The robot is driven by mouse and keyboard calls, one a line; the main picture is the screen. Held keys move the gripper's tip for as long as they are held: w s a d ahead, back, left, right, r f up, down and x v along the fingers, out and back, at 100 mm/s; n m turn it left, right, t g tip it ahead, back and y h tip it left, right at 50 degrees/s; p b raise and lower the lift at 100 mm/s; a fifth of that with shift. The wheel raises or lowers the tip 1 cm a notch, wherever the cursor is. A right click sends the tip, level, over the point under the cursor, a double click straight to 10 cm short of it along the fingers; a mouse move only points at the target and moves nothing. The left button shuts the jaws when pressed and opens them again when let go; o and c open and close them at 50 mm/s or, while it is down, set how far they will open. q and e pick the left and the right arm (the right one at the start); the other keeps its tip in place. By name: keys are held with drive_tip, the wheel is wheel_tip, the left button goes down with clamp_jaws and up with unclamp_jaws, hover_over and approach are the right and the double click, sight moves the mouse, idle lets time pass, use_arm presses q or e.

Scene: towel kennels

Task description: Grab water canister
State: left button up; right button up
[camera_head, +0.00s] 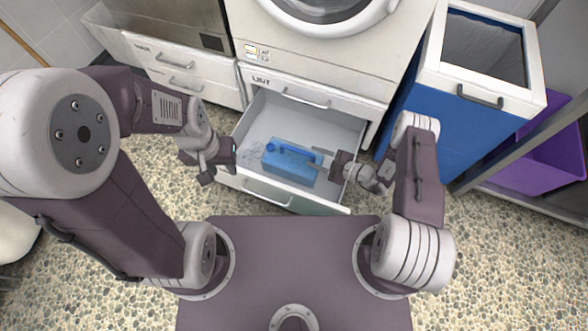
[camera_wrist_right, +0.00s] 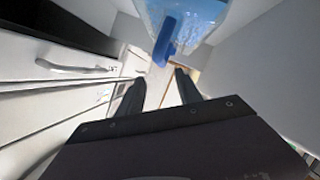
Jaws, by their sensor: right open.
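The water canister (camera_head: 290,168) is a translucent light-blue container with a darker blue handle and cap. It lies inside an open drawer (camera_head: 340,130) below the washing machine. It also shows at the top of the right wrist view (camera_wrist_right: 208,18), with a dark blue part (camera_wrist_right: 166,38) ahead of the fingers. My right gripper (camera_head: 318,161) is open and empty over the canister's right side. In the right wrist view its fingers (camera_wrist_right: 160,82) are apart, short of the blue part. My left gripper (camera_head: 222,166) is at the drawer's left front edge, away from the canister; its jaw opening is unclear.
The white washing machine (camera_head: 320,50) stands behind the drawer. A blue bin with a white top (camera_head: 430,105) is at the right, and a purple crate (camera_head: 540,165) sits beyond it. Closed drawers (camera_head: 180,75) are at the left. Pebbled floor shows around my base.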

sight(297, 150)
use_arm(q)
drive_tip(key=shift+f, duration=0.35)
use_arm(e)
drive_tip(key=shift+w+d+f, duration=0.1)
drive_tip(key=shift+f, duration=0.2)
drive_tip(key=b+x, duration=0.2)
drive_tip(key=x, duration=0.1)
drive_tip(key=shift+a+f, duration=0.2)
drive_tip(key=shift+a, duration=0.05)
drive_tip(key=shift+w+a, duration=0.15)
drive_tip(key=shift+w, duration=0.05)
drive_tip(key=b+x, duration=0.3)
drive_tip(key=x, duration=0.1)
drive_tip(key=shift+s+a+f+b, duration=0.15)
drive_tip(key=shift+a+b, duration=0.1)
drive_tip(key=shift+b, duration=0.15)
drive_tip(key=shift+w+a, duration=0.25)
drive_tip(key=shift+w, duration=0.05)
use_arm(q)
wheel_tip(297, 150, down, 6)
drive_tip(key=shift+r, duration=0.1)
use_arm(e)
clamp_jaws()
drive_tip(key=shift+w+r, duration=0.1)
drive_tip(key=shift+r, duration=0.15)
